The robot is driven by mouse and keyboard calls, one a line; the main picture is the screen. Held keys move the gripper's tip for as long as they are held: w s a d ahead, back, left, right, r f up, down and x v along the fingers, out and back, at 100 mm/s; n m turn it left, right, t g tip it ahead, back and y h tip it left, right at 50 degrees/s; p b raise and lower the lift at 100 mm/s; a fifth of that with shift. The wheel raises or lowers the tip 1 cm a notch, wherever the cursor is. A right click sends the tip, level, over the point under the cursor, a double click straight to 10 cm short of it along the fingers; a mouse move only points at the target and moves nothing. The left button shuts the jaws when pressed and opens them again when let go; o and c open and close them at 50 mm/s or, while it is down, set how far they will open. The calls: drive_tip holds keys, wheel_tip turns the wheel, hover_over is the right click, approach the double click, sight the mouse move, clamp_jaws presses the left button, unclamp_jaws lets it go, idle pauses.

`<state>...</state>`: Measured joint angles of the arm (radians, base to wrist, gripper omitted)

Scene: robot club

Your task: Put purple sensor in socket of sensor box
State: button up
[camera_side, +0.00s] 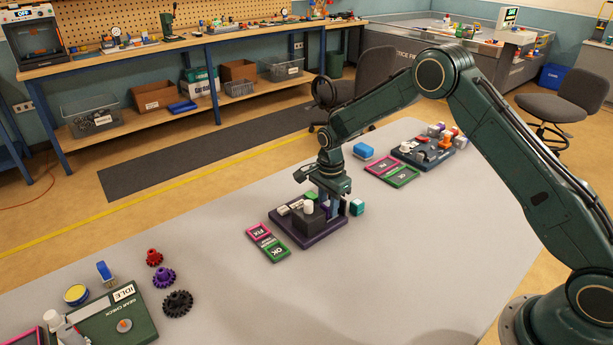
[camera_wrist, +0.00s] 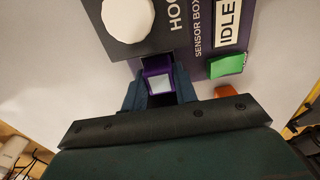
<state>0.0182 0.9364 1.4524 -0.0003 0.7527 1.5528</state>
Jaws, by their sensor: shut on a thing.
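The sensor box (camera_side: 322,236) is a dark purple base with a dark block and a white round knob (camera_side: 308,207) on it. In the wrist view its purple plate (camera_wrist: 203,28) carries the words SENSOR BOX and IDLE, and the white knob (camera_wrist: 128,18) is at the top left. My gripper (camera_wrist: 159,90) is shut on the purple sensor (camera_wrist: 153,73), which shows a pale square face between the fingers. In the side view my gripper (camera_side: 333,207) is low over the box's back right. The socket is hidden; I cannot tell whether the sensor touches it.
A green block (camera_wrist: 227,65) and an orange piece (camera_wrist: 223,91) are right of my fingers in the wrist view. A teal cube (camera_side: 357,207) stands right of the box. FIX and OK pads (camera_side: 267,243) lie to its left. The front of the grey table (camera_side: 370,270) is clear.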

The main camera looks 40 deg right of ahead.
drive_tip(key=shift+f, duration=0.15)
idle(0.5)
drive_tip(key=o, duration=1.4)
drive_tip(key=shift+r, duration=4)
